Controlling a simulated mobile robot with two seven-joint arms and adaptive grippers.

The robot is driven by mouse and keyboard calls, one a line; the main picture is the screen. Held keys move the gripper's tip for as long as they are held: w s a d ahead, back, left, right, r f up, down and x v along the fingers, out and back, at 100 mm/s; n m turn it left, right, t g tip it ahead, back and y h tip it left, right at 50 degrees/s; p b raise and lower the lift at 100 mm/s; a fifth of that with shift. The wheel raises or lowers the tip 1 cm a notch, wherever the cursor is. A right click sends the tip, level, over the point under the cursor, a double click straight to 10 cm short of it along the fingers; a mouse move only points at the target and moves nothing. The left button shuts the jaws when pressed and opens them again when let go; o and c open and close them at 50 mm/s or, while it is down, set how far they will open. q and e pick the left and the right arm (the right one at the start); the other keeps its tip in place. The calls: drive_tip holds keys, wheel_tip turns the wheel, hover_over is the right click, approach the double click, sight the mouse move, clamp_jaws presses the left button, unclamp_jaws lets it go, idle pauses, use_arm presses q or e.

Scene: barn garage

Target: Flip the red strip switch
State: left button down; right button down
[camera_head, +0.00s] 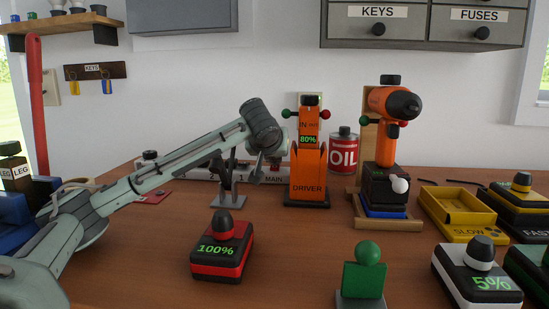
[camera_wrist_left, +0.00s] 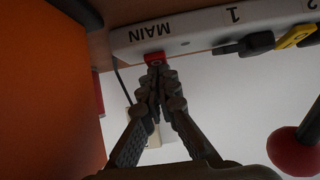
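In the left wrist view the strip (camera_wrist_left: 195,32) appears upside down at the top, with the red switch (camera_wrist_left: 155,58) next to MAIN. My left gripper (camera_wrist_left: 155,72) has its fingers together, empty, with the tips at the switch; whether they touch it is unclear. In the head view my left gripper (camera_head: 270,158) is over the MAIN end and partly hides the switch.
An orange driver (camera_head: 309,170) stands just right of my left gripper. An orange drill (camera_head: 386,135) and a red OIL can (camera_head: 343,153) are farther right. A red-and-black battery (camera_head: 222,255) and a green-knobbed block (camera_head: 364,275) stand nearer. Bare table lies between them.

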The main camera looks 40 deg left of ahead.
use_arm(q)
drive_tip(key=v, duration=0.8)
drive_tip(key=shift+f, duration=0.1)
